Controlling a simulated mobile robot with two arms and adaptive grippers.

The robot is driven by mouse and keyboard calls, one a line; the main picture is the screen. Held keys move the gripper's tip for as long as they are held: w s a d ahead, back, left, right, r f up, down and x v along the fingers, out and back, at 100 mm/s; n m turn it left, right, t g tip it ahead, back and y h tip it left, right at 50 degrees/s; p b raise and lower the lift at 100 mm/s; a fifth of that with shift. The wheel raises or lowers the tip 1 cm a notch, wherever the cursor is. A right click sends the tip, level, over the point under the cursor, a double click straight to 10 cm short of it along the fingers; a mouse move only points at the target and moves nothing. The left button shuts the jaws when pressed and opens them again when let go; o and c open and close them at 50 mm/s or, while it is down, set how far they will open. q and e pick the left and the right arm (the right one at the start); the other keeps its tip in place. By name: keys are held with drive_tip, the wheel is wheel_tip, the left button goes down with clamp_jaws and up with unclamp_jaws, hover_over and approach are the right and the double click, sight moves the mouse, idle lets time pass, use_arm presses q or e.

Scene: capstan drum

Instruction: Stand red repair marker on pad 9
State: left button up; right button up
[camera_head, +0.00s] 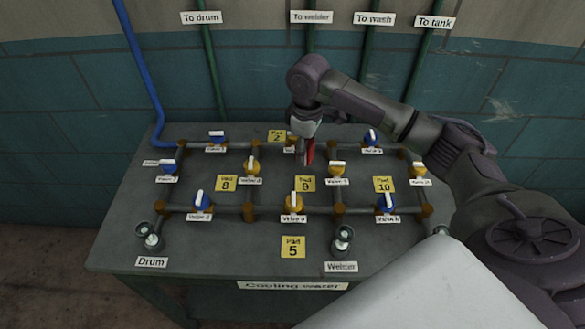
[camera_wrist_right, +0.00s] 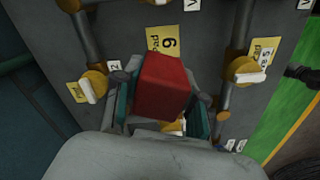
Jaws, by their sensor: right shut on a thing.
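The red repair marker (camera_head: 309,152) is in my right gripper (camera_head: 308,140), just behind yellow pad 9 (camera_head: 305,184) in the head view. In the right wrist view the marker (camera_wrist_right: 164,86) is a red block between the two fingers of my right gripper (camera_wrist_right: 163,110), which is shut on it. Pad 9 (camera_wrist_right: 168,42) shows beside the marker there, partly covered by it. I cannot tell whether the marker touches the table. My left gripper is in neither view.
The grey table (camera_head: 210,258) carries a grid of pipes with blue valves (camera_head: 203,200) and yellow valves (camera_head: 294,201). Pad 8 (camera_head: 228,183), pad 10 (camera_head: 384,184), pad 5 (camera_head: 293,247) and pad 2 (camera_head: 277,135) lie around. Pipes run close to the gripper.

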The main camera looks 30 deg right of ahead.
sight(306, 184)
drive_tip(key=shift+s+f, duration=0.25)
drive_tip(key=shift+f, duration=0.95)
drive_tip(key=f, duration=0.3)
drive_tip(key=shift+s+p, duration=0.4)
drive_tip(key=f, duration=0.4)
drive_tip(key=shift+w, duration=0.2)
drive_tip(key=o, duration=0.8)
drive_tip(key=shift+c, duration=0.2)
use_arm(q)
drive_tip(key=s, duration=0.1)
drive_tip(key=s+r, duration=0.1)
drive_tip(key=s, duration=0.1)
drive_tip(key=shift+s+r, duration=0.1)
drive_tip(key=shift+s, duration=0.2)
use_arm(e)
drive_tip(key=o, duration=0.4)
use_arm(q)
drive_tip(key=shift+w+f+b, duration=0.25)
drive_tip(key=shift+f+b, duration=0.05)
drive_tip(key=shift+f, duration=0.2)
use_arm(e)
wheel_tip(306, 184, up, 12)
drive_tip(key=shift+r, duration=0.1)
